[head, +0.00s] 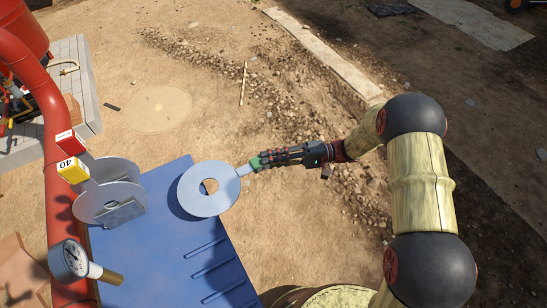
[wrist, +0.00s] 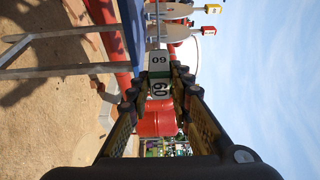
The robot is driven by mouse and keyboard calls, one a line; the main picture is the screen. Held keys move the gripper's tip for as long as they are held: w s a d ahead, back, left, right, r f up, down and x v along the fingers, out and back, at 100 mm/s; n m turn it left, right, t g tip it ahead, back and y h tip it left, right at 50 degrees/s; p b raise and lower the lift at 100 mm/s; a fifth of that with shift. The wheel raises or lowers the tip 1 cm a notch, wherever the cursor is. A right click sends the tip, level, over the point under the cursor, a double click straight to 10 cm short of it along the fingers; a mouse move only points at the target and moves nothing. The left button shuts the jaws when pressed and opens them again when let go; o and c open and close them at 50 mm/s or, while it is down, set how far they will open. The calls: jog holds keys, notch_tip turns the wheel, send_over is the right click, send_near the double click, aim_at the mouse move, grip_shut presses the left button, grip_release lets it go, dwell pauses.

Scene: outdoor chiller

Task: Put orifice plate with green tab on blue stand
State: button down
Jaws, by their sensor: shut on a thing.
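The orifice plate with the green tab (head: 221,204) is a flat grey disc with a central hole. My gripper (head: 259,162) is shut on its green tab, at the right of the disc. In the wrist view the tab (wrist: 160,88), marked 60, is between the fingers of my gripper (wrist: 160,80). The blue stand (head: 160,275) is below and left of my gripper. The disc overlaps its upper right edge in the head view and casts a shadow on it, apparently held above. The stand's edge shows in the wrist view (wrist: 133,35).
Two other plates, with a red tab (head: 66,141) and a yellow tab (head: 72,169), stand at the left of the blue stand. A red pipe (head: 55,185) and a pressure gauge (head: 70,259) are beside it. The stand's middle, with several slots, looks clear.

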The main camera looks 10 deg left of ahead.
jog(key=s+a+f+b, duration=0.2)
jog(key=s+a+f, duration=0.3)
jog(key=a, duration=0.1)
jog(key=shift+s+a+f+b, duration=0.15)
jog(key=shift+s+a+b, duration=0.1)
jog(key=shift+b, duration=0.15)
dwell(0.3)
jog(key=c, duration=1.5)
grip_release()
jog(key=shift+c, duration=0.2)
jog(key=shift+o, duration=0.4)
jog(key=o, duration=0.4)
